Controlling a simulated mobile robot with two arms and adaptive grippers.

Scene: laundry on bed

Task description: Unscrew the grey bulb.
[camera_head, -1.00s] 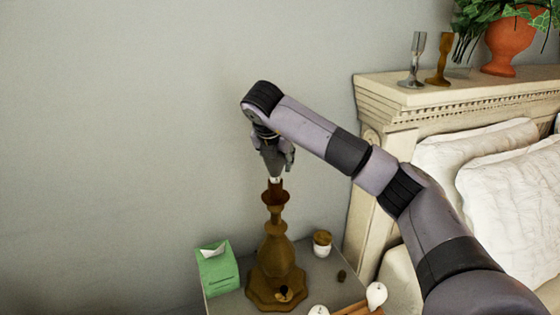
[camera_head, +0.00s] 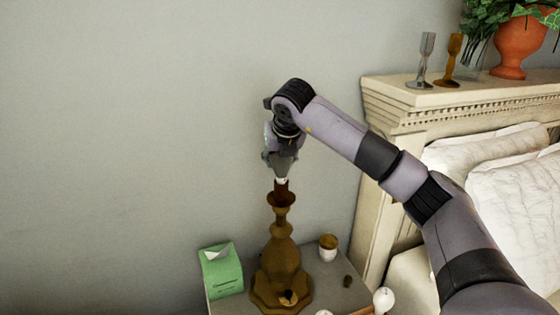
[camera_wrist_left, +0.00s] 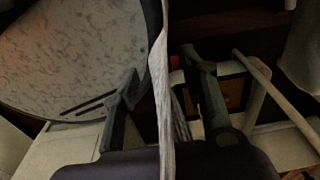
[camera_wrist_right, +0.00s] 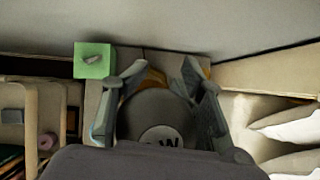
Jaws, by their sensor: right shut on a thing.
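The grey bulb (camera_wrist_right: 155,115) is a round, dark globe with lettering in the right wrist view, between the two fingers. My right gripper (camera_head: 281,172) points down over the brown lamp (camera_head: 281,262) and is shut on the bulb. In the head view the fingers hide most of the bulb. A small pale part shows just above the lamp's socket (camera_head: 281,197); I cannot tell whether the threads are still engaged. My left gripper (camera_wrist_left: 160,70) shows only in its own wrist view, with fingers apart and a thin upright edge between them, not clearly gripped.
The lamp stands on a nightstand (camera_head: 340,275) with a green tissue box (camera_head: 221,271), a small cup (camera_head: 328,248) and a white bulb (camera_head: 383,300). The bed's headboard (camera_head: 400,110) is at right.

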